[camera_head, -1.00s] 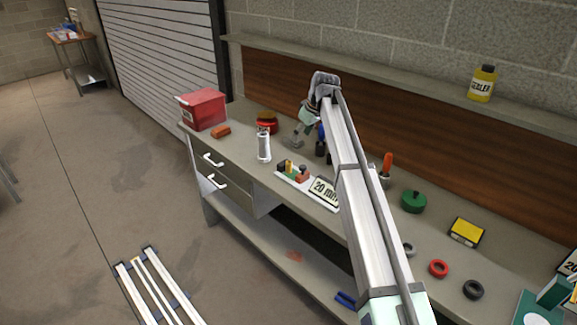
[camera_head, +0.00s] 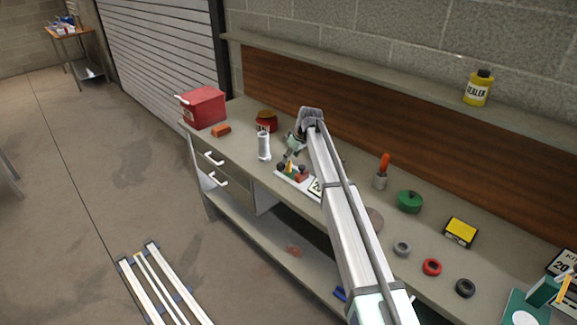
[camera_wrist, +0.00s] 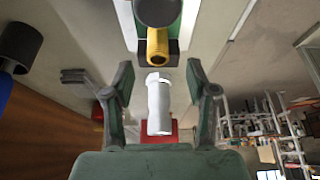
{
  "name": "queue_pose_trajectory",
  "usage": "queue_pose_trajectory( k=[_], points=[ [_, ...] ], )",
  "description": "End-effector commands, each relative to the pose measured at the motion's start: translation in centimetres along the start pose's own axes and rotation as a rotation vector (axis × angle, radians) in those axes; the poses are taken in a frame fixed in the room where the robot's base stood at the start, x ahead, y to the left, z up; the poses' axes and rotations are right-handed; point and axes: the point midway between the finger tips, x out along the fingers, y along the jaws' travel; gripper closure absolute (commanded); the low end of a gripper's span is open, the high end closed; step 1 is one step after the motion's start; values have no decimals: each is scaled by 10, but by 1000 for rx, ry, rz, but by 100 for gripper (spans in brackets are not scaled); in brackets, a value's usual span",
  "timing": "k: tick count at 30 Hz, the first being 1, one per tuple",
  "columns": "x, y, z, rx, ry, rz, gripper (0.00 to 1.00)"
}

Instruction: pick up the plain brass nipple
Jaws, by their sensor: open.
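A small yellow-brass cylindrical piece (camera_wrist: 157,45), which looks like the plain brass nipple, sits in a dark holder in the wrist view, just beyond my fingertips. In the head view a small yellow piece (camera_head: 290,167) shows in the white tray (camera_head: 308,189) on the workbench, partly crowded by other pieces. My gripper (camera_wrist: 159,72) is open, its two fingers apart with nothing held between them. In the head view my gripper (camera_head: 289,155) is over the back of the tray, close to the pieces, and contact cannot be told.
A dark round-ended piece (camera_wrist: 157,10) stands next to the brass one. A white cylinder (camera_head: 264,146) stands left of the tray, with a red-brown tin (camera_head: 266,122) behind it. An orange-handled tool (camera_head: 383,168) and green round item (camera_head: 410,201) lie to the right.

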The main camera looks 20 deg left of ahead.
Motion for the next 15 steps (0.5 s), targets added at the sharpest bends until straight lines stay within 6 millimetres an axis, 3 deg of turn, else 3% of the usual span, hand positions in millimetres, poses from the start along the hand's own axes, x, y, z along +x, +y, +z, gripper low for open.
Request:
queue_pose_trajectory(
  k=[7,15],
  points=[
    [31,3,-1,0,-1,-1,43],
    [39,2,0,0,0,0,43]
  ],
)
